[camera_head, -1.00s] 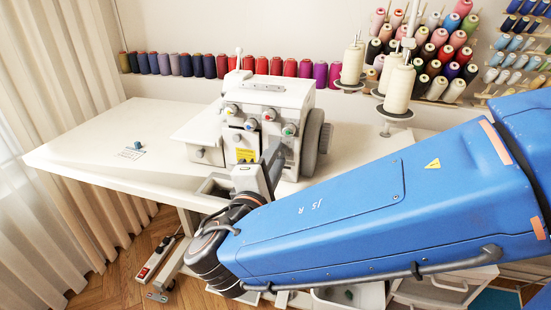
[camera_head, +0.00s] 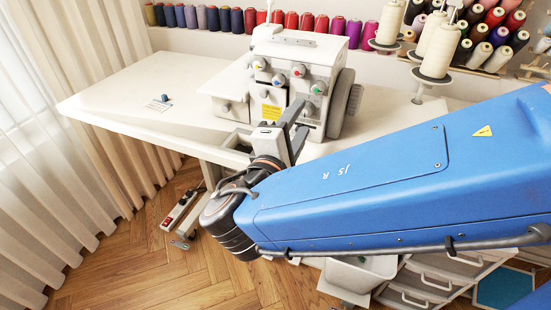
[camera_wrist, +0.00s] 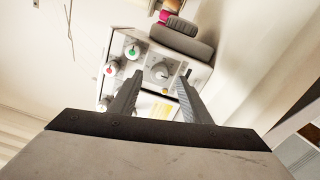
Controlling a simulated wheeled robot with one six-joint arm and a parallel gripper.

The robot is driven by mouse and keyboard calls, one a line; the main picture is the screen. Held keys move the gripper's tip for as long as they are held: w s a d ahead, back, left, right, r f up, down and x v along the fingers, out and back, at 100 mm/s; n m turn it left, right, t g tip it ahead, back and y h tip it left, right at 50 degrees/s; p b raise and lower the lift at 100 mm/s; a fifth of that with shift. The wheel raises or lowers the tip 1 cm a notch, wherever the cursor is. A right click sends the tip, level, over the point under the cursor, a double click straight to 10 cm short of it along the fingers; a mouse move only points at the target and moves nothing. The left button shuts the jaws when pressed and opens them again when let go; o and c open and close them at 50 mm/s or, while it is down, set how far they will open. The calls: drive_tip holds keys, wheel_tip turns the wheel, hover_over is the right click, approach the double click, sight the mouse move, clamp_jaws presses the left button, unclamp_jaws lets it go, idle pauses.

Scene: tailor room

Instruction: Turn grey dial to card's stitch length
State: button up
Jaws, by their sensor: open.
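A white overlock machine (camera_head: 295,48) stands on the white table with coloured dials on its front. In the wrist view a large grey dial (camera_wrist: 161,71) shows beyond and between the fingertips of my open gripper (camera_wrist: 159,80). The fingers look apart from it, and its setting is too small to read. In the head view my gripper (camera_head: 291,120) is at the machine's front and covers part of it. A smaller grey knob (camera_head: 225,107) is at the front's lower left. A white card (camera_head: 156,106) with unreadable print lies on the table at the left.
A small blue object (camera_head: 165,98) lies by the card. Cone spools (camera_head: 437,50) stand behind at the right. The table's left part (camera_head: 130,85) is mostly clear. A power strip (camera_head: 180,208) lies on the floor.

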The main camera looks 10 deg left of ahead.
drive_tip(key=s+a, duration=0.2)
drive_tip(key=s, duration=1.3)
idle(0.3)
